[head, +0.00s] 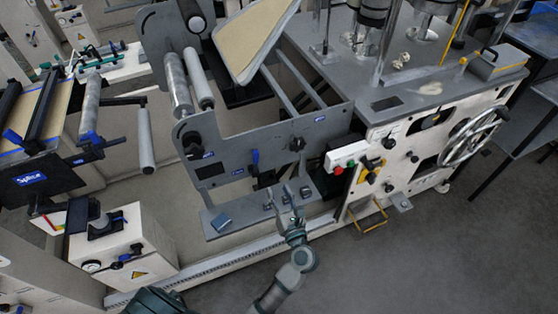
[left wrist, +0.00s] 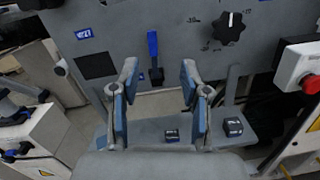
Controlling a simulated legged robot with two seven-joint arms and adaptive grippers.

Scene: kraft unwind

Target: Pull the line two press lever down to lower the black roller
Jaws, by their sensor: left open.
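The press lever (head: 255,158) has a blue handle and stands upright on the grey side plate of the machine. It also shows in the left wrist view (left wrist: 153,48), upright, between and beyond the fingers, with its dark pivot below. My left gripper (head: 286,192) is open and empty, in front of the plate and lower right of the lever, apart from it. In the left wrist view its two fingers (left wrist: 159,80) are spread with blue pads. I cannot single out the black roller with certainty. My right gripper is not in view.
A ledge (head: 222,224) with small blocks juts out below the plate. A black knob (left wrist: 230,29) is right of the lever; a red button box (head: 346,157) is further right. A handwheel (head: 472,135) is at far right. Floor at the lower right is clear.

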